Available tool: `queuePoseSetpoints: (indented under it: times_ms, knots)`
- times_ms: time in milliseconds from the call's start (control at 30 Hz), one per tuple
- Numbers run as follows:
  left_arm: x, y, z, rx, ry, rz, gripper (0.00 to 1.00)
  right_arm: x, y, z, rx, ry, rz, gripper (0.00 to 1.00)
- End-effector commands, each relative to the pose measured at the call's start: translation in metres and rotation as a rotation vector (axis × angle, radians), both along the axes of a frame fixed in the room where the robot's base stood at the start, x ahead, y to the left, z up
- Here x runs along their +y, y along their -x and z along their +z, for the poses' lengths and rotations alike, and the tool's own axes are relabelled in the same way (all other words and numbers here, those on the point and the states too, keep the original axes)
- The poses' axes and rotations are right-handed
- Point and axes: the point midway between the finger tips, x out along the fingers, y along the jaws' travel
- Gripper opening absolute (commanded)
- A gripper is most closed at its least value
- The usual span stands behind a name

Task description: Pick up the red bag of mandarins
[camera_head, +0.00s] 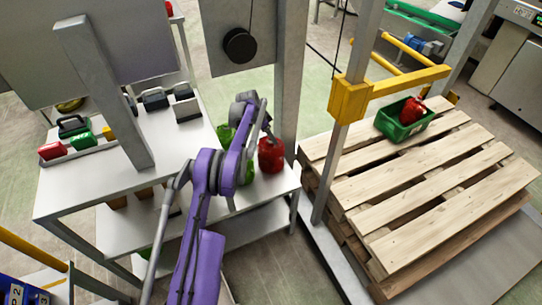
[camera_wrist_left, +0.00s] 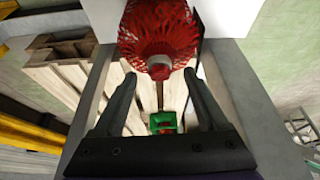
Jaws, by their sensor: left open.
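A red net bag of mandarins (camera_head: 271,155) stands near the right corner of a white table. In the left wrist view the red bag (camera_wrist_left: 160,30) fills the top middle, with its gathered end towards me. My left gripper (camera_head: 267,130) is at the bag's upper side in the head view, partly hidden by its own arm. In the left wrist view the gripper (camera_wrist_left: 160,76) is open, its two dark fingers spread to either side below the bag. The gathered end appears between the fingertips; I cannot tell whether they touch it. My right gripper is not in view.
Green bags (camera_head: 225,136) stand close left of the red bag. A grey post (camera_head: 290,70) rises behind it. A green crate (camera_head: 384,126) holding another red bag (camera_head: 411,110) sits on the wooden pallet (camera_head: 420,205) at the right. Most of the pallet is clear.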

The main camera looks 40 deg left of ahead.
Motion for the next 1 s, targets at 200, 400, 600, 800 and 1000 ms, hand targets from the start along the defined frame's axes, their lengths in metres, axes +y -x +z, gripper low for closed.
queuePoseSetpoints:
  times_ms: [200,400,600,800,1000]
  knots:
    - [0.0000,0.0001,0.0003,0.000,0.000,0.000,0.48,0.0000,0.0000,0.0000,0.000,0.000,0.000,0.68]
    - [0.0000,0.0002,0.0004,0.000,0.000,0.000,0.12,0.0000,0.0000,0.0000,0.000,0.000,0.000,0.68]
    - [-0.0001,0.0001,0.0005,0.000,0.000,0.000,0.00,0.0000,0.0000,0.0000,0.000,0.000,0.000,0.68]
    - [0.0001,0.0001,0.0006,0.000,0.000,0.000,0.00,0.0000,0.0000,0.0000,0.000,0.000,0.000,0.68]
    - [0.0001,0.0002,0.0007,0.000,0.000,0.000,0.00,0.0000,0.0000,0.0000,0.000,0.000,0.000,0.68]
